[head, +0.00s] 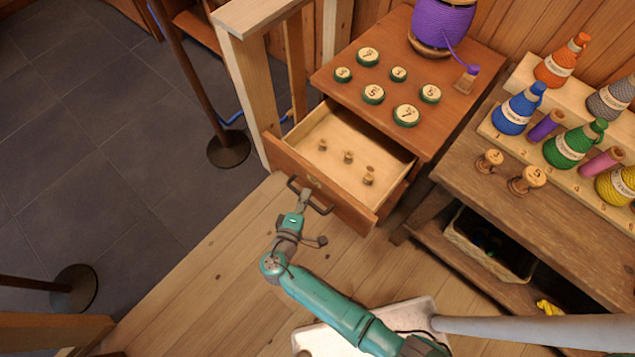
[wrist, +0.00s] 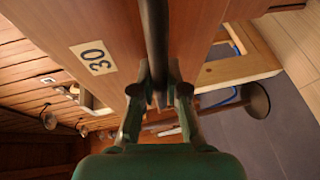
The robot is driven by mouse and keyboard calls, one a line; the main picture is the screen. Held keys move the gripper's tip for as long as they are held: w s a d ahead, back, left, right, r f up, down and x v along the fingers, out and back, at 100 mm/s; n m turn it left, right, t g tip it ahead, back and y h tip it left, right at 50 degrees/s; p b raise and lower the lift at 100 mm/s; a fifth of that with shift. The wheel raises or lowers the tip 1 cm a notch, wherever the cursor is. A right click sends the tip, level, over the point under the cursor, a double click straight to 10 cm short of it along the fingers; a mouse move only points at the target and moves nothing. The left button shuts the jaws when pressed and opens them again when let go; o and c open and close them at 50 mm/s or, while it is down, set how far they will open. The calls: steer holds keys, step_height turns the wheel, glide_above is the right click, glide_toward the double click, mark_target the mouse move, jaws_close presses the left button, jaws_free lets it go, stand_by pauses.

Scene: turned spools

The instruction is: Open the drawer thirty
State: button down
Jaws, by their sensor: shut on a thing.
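The drawer (head: 320,135) is pulled well out of the wooden cabinet (head: 440,125) in the head view. Several small wooden spools lie or stand inside it. Its front shows a label reading 30 (wrist: 93,58) in the wrist view. A dark bar handle (wrist: 154,40) runs across the drawer front; it also shows in the head view (head: 321,209). My gripper (wrist: 158,95) is shut on this handle, with a finger on either side of it. In the head view my gripper (head: 304,199) is at the handle, partly hiding it.
Round numbered green-rimmed discs (head: 374,94) and a purple spool (head: 441,25) sit on the cabinet top. A bench (head: 520,215) with coloured thread cones stands at the right, a basket (head: 490,243) below. A wooden post (head: 247,90) stands close left of the drawer. Floor before it is clear.

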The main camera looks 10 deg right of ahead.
steer(key=shift+s+a, duration=1)
steer(key=shift+a, duration=0.3)
steer(key=c, duration=1.2)
jaws_free()
steer(key=v, duration=0.7)
steer(key=shift+s+a, duration=0.1)
steer(key=shift+s, duration=0.05)
